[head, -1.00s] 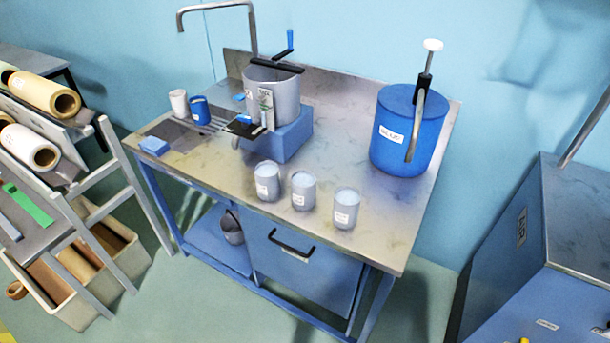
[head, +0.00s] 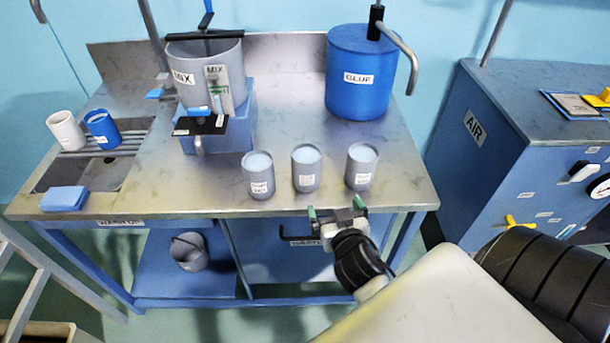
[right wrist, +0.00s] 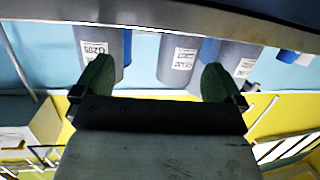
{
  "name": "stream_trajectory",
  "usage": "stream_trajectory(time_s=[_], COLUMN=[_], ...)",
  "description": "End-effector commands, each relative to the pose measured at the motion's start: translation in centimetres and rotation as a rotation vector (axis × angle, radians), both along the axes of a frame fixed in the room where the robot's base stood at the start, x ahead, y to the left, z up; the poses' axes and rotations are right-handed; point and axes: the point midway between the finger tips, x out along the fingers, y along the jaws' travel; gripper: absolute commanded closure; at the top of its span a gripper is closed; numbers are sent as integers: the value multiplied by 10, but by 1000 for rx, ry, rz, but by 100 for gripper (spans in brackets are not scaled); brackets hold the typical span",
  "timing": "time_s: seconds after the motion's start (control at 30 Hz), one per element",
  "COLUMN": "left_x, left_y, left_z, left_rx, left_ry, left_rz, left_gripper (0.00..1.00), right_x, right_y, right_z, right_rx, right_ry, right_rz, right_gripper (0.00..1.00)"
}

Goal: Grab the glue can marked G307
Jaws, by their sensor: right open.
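Three grey glue cans stand in a row near the table's front edge: a left can (head: 258,177), a middle can (head: 306,169) and a right can (head: 361,168). Their labels are too small to read in the head view. In the right wrist view, the label on the leftmost can (right wrist: 93,32) seems to read G205; the middle label (right wrist: 180,58) and the right one are unclear, so I cannot tell which is G307. My right gripper (head: 336,209) is open and empty, just in front of the table edge, below the middle and right cans. My left gripper is out of view.
The metal table (head: 300,100) also holds a mixing pot (head: 205,75), a blue glue drum (head: 358,75), two cups by the sink and a blue sponge (head: 64,199). A blue air cabinet (head: 485,150) stands at the right. Bare tabletop lies behind the cans.

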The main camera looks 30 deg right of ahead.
Motion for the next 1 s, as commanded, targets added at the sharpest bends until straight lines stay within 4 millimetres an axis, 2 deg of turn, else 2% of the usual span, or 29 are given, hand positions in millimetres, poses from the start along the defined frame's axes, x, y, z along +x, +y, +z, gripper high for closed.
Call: stream_trajectory(time_s=[0.2,0.4,0.47,0.7,1.0], left_x=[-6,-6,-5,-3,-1], left_y=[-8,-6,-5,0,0], left_z=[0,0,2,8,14], left_rx=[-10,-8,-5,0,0], left_ry=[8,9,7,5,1], left_rz=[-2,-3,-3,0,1], left_gripper=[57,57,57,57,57], right_x=[15,25,30,67,94], right_y=[0,6,6,-1,-4], right_z=[3,3,3,4,6], right_rx=[-20,-27,-26,-28,-26], right_ry=[-142,-221,-231,-235,-235], right_rz=[71,152,165,172,171], right_gripper=[0,0,0,0,0])
